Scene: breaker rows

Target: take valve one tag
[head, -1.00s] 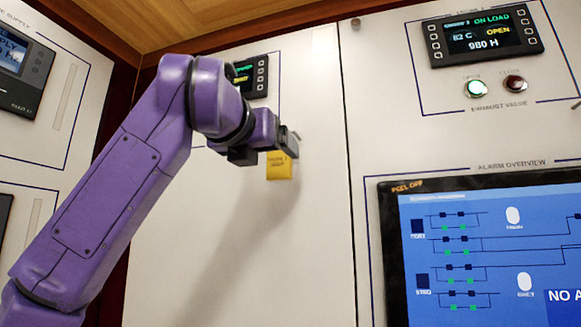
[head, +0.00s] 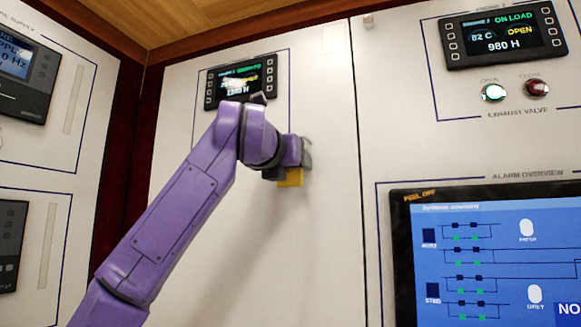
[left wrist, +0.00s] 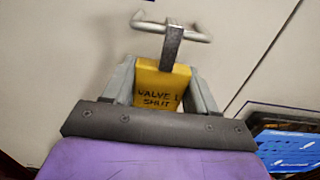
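The yellow tag (left wrist: 158,88) reads "VALVE 1 SHUT" and sits between the two fingers of my left gripper (left wrist: 160,85) in the left wrist view. The fingers appear to touch it on both sides. A dark strap (left wrist: 172,48) rises from the tag to a pale metal crossbar (left wrist: 170,30); I cannot tell whether the bar is fixed to the panel. In the head view my left gripper (head: 298,152) is in front of the white panel, with part of the yellow tag (head: 291,177) showing beneath it. My right gripper is not in view.
A lit display (head: 240,80) is above and left of my left gripper, partly behind my arm. Bare white panel surrounds the gripper.

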